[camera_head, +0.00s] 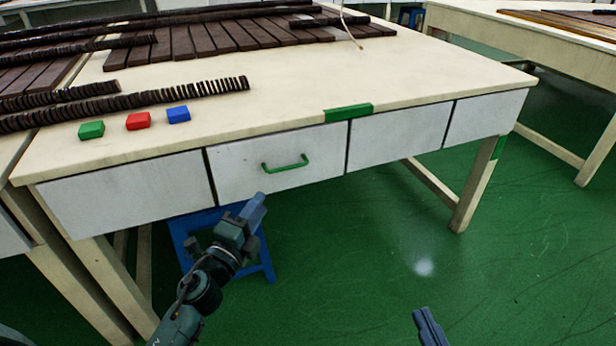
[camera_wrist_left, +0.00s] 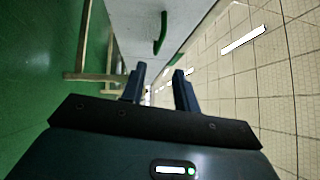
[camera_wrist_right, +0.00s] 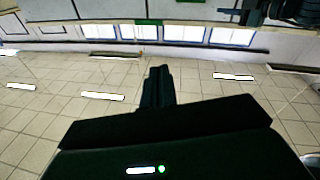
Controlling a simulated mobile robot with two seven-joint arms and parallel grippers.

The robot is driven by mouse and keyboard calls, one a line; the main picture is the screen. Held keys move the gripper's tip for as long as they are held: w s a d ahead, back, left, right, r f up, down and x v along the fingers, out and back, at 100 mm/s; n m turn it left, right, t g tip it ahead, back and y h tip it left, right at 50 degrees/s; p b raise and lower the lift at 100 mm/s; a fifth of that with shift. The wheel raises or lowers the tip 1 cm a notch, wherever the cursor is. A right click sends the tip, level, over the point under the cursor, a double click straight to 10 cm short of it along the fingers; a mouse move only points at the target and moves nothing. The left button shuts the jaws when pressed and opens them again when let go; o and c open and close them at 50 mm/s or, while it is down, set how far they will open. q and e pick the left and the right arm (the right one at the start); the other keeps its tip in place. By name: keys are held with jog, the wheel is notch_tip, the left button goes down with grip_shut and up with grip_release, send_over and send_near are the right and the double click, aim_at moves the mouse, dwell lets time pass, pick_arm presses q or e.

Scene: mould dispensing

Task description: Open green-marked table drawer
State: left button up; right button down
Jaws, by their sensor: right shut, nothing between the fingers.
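The green-marked drawer (camera_head: 235,176) has a white front with a green bar handle (camera_head: 285,163). It sits flush in the table, below a green mark (camera_head: 348,113) on the table's front edge. The handle also shows in the left wrist view (camera_wrist_left: 160,34). My left gripper (camera_head: 258,199) is just below the drawer front in the head view, apart from the handle. In the left wrist view its two fingers (camera_wrist_left: 159,88) are parted with nothing between them. My right gripper (camera_head: 425,314) is low at the lower right, away from the table. Its fingers (camera_wrist_right: 158,84) are together.
Red (camera_head: 138,121), green (camera_head: 91,130) and blue (camera_head: 178,114) blocks lie on the tabletop (camera_head: 290,85), near rows of dark brown strips (camera_head: 200,38). A blue stool (camera_head: 190,228) stands under the table, behind my left arm. The green floor at right is clear.

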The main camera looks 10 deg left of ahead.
aim_at(287, 168)
pick_arm(q)
jog(key=shift+m, duration=0.3)
jog(key=x, duration=1.4)
jog(key=shift+f+b, duration=0.1)
jog(key=shift+b, duration=0.3)
jog(key=shift+c, duration=0.5)
grip_shut()
